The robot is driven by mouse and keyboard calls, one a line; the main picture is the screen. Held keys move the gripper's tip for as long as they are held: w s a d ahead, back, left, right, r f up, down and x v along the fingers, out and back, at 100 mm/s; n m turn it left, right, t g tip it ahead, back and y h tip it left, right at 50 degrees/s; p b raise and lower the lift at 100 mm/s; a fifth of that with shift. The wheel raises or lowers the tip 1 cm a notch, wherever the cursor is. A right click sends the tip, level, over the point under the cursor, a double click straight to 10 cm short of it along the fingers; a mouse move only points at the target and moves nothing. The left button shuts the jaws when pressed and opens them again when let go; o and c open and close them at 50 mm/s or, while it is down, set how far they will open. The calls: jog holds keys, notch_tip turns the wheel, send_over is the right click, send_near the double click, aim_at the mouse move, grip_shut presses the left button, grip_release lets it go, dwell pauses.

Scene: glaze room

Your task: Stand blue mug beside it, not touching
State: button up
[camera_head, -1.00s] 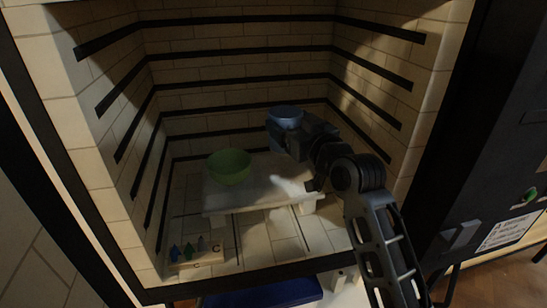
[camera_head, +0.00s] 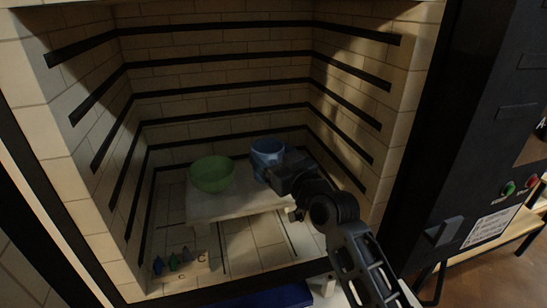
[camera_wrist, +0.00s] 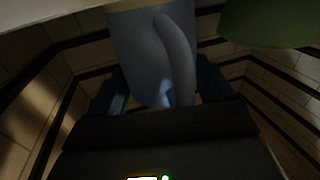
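The blue mug (camera_head: 268,153) is inside the kiln, to the right of the green bowl (camera_head: 212,175). A narrow gap shows between them in the head view. My gripper (camera_head: 276,174) is at the mug's near side. In the wrist view my fingers (camera_wrist: 160,88) lie on both sides of the mug (camera_wrist: 135,45), with its handle toward the palm. The mug looks upright. Its base is hidden behind my gripper, so I cannot tell whether it touches the shelf. The bowl stands on the pale kiln shelf (camera_head: 235,207) and shows in the wrist view's upper right (camera_wrist: 270,22).
Small coloured cones on a block (camera_head: 178,264) stand on the kiln floor at front left. The brick walls with dark grooves enclose the shelf, the right wall (camera_head: 345,125) being near my arm. The shelf's front part is bare.

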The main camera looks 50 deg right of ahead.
jog(key=o, duration=0.3)
jog(key=shift+o, duration=0.2)
jog(key=shift+r, duration=0.2)
jog(key=shift+s+a+f, duration=0.15)
jog(key=shift+s, duration=0.15)
jog(key=b+v, duration=0.1)
jog(key=v, duration=1)
jog(key=shift+s, duration=0.2)
jog(key=shift+a, duration=0.1)
